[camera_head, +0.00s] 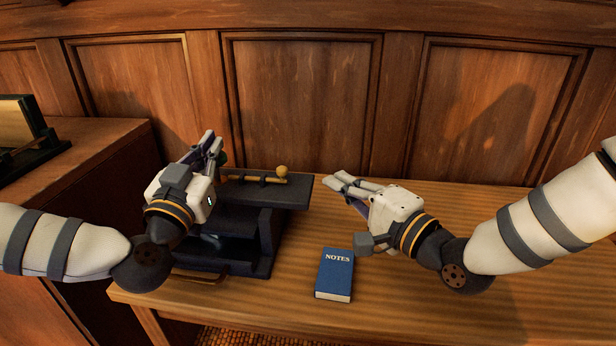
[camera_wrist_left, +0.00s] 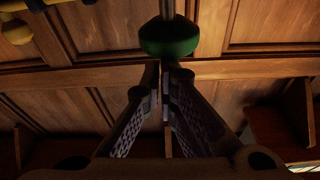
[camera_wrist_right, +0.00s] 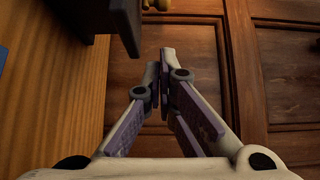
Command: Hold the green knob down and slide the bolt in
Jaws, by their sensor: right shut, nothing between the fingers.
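The green knob (camera_wrist_left: 168,37) sits on a thin stem just beyond the fingertips of my left gripper (camera_wrist_left: 166,68). In the head view the knob (camera_head: 223,158) is mostly hidden behind that gripper (camera_head: 213,140). The left fingers look closed together with nothing between them; I cannot tell whether they touch the knob. The brass bolt (camera_head: 251,179) lies along the dark housing top, its round end knob (camera_head: 282,171) at the right. My right gripper (camera_head: 343,181) is shut and empty, to the right of the bolt knob and apart from it. The bolt knob (camera_wrist_right: 158,4) shows at the top of the right wrist view.
The dark housing (camera_head: 295,191) stands on the wooden desk (camera_head: 420,300), open at its front. A blue notes book (camera_head: 334,274) lies right of it. Wooden panelling (camera_head: 300,100) rises close behind. The desk's right side is clear below my right arm.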

